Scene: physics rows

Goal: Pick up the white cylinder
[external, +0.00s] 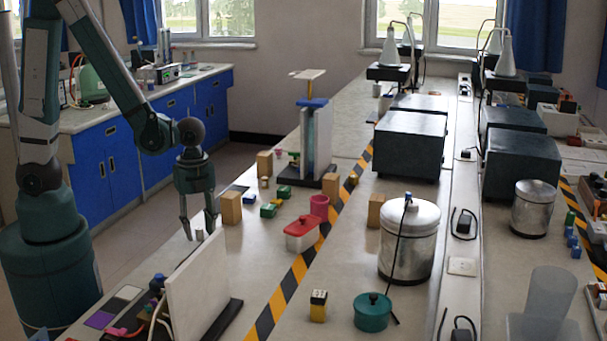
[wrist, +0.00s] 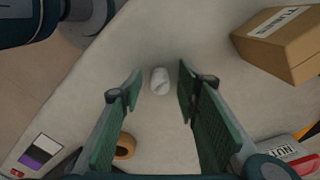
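The white cylinder (wrist: 160,80) is small and stands on the pale bench top, seen from above in the wrist view. It lies between and slightly beyond my open fingertips, apart from both. In the external view the small white cylinder (external: 200,235) shows just under my gripper (external: 200,228), near the left edge of the bench. My gripper (wrist: 157,90) points down with its fingers spread and holds nothing.
A cardboard box (wrist: 285,42) stands right of the gripper, also in the external view (external: 231,207). An orange-brown ring-like object (wrist: 125,146) lies near the left finger. A white upright panel (external: 198,285) stands in front. A red-and-white container (external: 302,234) is to the right.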

